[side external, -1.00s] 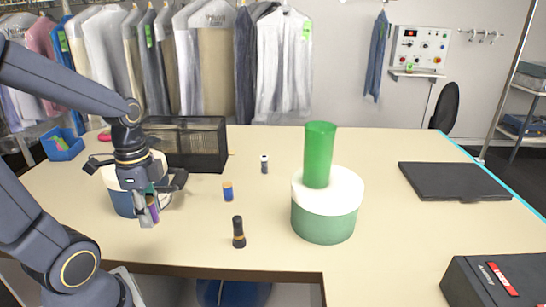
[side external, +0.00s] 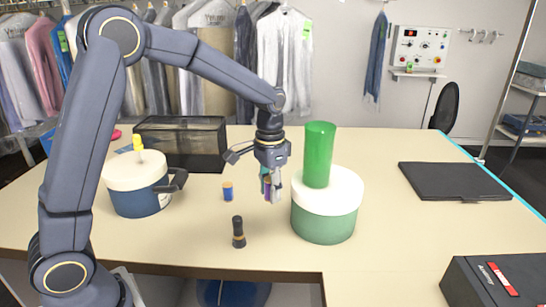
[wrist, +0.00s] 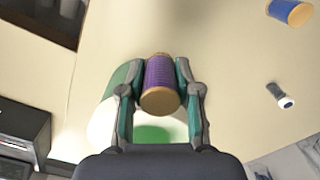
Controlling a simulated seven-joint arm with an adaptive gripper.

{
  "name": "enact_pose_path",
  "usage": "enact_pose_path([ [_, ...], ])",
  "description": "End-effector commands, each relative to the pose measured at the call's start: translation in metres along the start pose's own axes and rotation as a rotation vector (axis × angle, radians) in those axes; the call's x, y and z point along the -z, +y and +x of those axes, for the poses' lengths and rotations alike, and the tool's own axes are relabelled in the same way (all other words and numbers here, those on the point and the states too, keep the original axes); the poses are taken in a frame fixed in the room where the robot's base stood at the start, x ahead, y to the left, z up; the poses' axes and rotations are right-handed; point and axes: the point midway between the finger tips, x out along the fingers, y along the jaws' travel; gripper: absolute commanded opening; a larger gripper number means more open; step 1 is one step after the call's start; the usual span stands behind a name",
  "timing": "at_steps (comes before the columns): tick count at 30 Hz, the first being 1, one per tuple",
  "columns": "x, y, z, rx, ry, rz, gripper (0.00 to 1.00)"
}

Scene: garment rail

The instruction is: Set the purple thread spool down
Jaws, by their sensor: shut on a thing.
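The purple thread spool (wrist: 160,82) has wooden-coloured ends and sits between the fingers in the wrist view. In the side external view it is a small purple patch (side external: 267,189), mostly hidden by the fingers. My gripper (side external: 271,192) is shut on it, pointing down, just left of the green container with a white top (side external: 323,216). In the wrist view my gripper (wrist: 158,88) grips the spool's sides. I cannot tell whether the spool touches the table (side external: 185,235).
A green cylinder (side external: 319,155) stands on the green container. A blue, white-topped container (side external: 138,188) and a mesh bin (side external: 180,145) are farther left. A small white-and-dark object (wrist: 280,95) shows in the wrist view.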

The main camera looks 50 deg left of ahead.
Motion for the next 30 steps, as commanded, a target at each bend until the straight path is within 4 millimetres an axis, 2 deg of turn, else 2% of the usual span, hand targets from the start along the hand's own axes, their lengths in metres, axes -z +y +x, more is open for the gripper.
enact_pose_path([
  [1, -0.01, 0.002, 0.019, -0.002, -0.009, -0.037, 0.09],
  [4, -0.026, 0.005, 0.051, -0.001, -0.007, -0.115, 0.09],
  [6, -0.035, 0.007, 0.066, -0.001, -0.005, -0.155, 0.09],
  [10, -0.044, 0.008, 0.079, 0.0, 0.0, -0.197, 0.09],
  [19, -0.047, 0.009, 0.08, 0.001, 0.001, -0.219, 0.09],
  [23, -0.045, 0.008, 0.072, 0.001, 0.004, -0.293, 0.09],
  [26, -0.033, -0.007, 0.057, 0.002, 0.006, -0.413, 0.09],
  [30, -0.019, -0.051, 0.032, 0.003, 0.007, -0.623, 0.09],
])
